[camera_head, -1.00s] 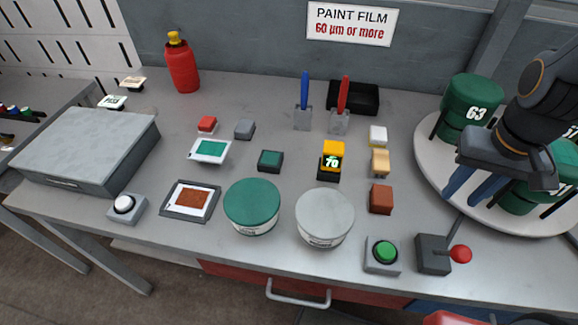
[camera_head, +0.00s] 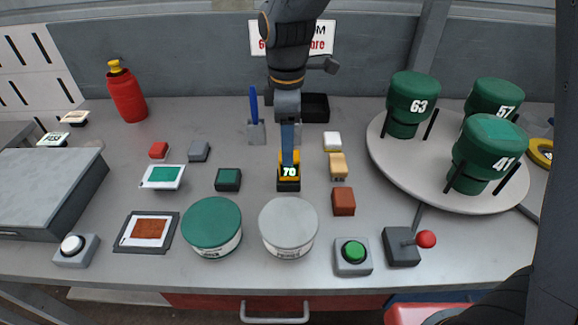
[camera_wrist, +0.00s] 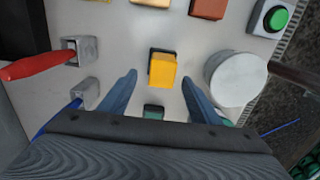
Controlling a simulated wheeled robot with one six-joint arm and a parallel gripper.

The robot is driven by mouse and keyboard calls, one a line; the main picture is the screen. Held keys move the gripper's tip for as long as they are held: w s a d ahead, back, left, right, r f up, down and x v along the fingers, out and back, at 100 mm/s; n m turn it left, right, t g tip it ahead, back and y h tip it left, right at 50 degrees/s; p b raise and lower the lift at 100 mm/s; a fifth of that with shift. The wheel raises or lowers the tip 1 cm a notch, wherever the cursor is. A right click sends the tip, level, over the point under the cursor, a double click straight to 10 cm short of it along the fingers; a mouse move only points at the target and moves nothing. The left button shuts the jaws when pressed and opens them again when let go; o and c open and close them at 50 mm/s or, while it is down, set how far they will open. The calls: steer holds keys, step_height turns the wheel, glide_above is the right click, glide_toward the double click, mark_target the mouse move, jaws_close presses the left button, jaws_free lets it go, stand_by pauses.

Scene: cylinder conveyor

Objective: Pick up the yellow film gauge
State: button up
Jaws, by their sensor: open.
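The yellow film gauge (camera_head: 290,172) stands on the grey bench in the head view, with a dark lower part and a display reading 70. My gripper (camera_head: 288,160) is above it, and its blue fingers partly cover the gauge's top. In the wrist view the yellow gauge (camera_wrist: 162,70) lies ahead of and between the two blue fingers of my gripper (camera_wrist: 160,82). The fingers are spread wide, with clear space on both sides of the gauge. Nothing is held.
A grey-lidded tin (camera_head: 288,226) and a green-lidded tin (camera_head: 212,226) stand in front. A dark green block (camera_head: 228,180) is left; a tan block (camera_head: 338,165) and brown block (camera_head: 343,201) are right. A turntable (camera_head: 400,160) holds green cylinders.

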mark_target(286, 174)
steer(key=shift+s+d+f+p, duration=0.1)
steer(key=shift+f+p, duration=0.4)
steer(key=shift+f, duration=1.15)
steer(key=shift+s+d+f+p, duration=0.1)
steer(key=shift+f+p, duration=0.4)
steer(key=shift+f, duration=1.15)
